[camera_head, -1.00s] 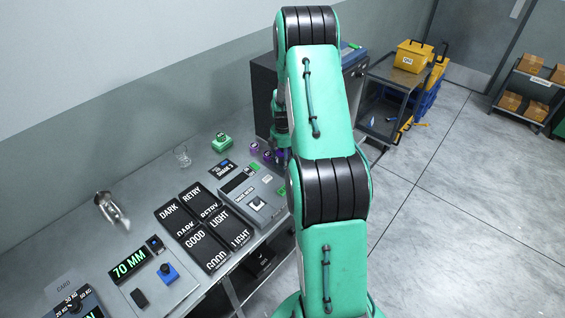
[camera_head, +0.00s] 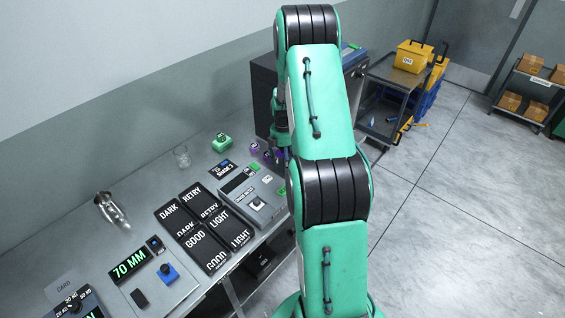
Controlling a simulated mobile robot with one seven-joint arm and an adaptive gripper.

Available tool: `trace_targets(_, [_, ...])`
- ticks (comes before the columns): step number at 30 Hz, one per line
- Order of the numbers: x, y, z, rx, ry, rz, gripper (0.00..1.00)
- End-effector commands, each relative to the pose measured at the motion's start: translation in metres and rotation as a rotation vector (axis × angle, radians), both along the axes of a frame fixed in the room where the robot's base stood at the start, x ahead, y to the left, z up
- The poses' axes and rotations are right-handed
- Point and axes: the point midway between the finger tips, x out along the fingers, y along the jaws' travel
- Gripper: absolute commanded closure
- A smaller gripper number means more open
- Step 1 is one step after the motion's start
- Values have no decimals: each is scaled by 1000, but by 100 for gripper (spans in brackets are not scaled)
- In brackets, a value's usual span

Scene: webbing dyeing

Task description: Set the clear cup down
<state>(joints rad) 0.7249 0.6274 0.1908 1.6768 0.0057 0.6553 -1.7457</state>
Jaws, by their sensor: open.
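The clear cup (camera_head: 181,156) stands upright on the grey bench, toward its back edge by the wall. My gripper (camera_head: 281,152) is mostly hidden behind my green and black arm, near the far right end of the bench. It is open and well to the right of the cup, not touching it. Its fingertips are hard to make out.
Dark label tiles (camera_head: 205,228) and a grey instrument (camera_head: 252,195) lie in front of the cup. A metal item (camera_head: 111,210) lies at left. A dark cabinet (camera_head: 264,95) stands behind my gripper.

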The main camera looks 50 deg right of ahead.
Motion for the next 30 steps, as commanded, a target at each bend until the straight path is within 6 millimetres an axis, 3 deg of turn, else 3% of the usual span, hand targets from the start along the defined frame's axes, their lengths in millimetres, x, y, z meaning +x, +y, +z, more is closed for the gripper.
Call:
trace_targets(18, [1,-1,93,-1,-2,0,36])
trace_targets(24, [0,-1,109,0,0,0,36])
trace_targets(30, [1,-1,114,0,0,0,36])
